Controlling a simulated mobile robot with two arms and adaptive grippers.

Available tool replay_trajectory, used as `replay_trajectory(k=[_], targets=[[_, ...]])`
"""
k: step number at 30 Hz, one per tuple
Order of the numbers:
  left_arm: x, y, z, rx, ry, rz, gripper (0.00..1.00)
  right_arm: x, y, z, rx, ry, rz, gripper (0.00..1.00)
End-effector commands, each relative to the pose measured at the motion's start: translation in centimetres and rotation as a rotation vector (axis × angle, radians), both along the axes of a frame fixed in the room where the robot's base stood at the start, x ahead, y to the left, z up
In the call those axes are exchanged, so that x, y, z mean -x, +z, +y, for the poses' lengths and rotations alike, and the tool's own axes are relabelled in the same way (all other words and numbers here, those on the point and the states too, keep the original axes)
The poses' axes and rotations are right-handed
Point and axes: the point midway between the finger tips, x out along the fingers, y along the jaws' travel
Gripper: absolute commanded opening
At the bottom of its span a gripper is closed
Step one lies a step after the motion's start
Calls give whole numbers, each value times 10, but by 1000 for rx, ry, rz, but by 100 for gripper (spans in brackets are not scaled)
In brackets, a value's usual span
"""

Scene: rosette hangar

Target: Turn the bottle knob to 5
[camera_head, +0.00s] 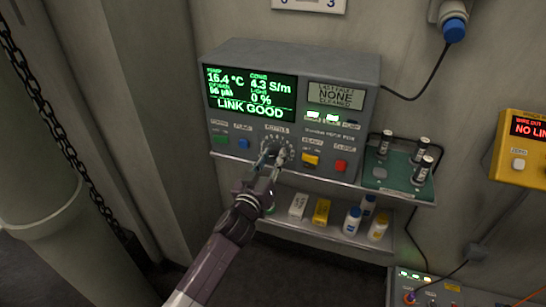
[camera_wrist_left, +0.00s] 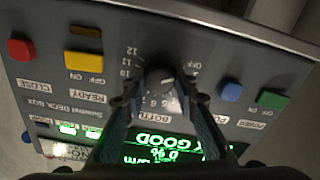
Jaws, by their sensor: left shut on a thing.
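That view is upside down. Numbers such as 12, 10 and 6 and an OFF mark ring the knob. A pale mark shows on the knob, but I cannot tell which number it points to. My right gripper is not in view.
Blue (camera_head: 244,144) and green (camera_head: 219,139) buttons lie left of the knob, yellow (camera_head: 311,160) and red (camera_head: 341,166) ones right. The screen (camera_head: 250,95) reads LINK GOOD. A green tray (camera_head: 372,181) with dark cylinders stands at right. A shelf (camera_head: 334,235) below holds bottles and small boxes.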

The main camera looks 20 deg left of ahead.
Motion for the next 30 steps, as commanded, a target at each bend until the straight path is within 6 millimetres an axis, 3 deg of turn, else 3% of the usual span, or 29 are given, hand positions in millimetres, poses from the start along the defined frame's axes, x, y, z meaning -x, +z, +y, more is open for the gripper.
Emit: replay_trajectory(k=[30], targets=[[0, -1, -1, -897, -1, -29, 2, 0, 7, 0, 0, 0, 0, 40]])
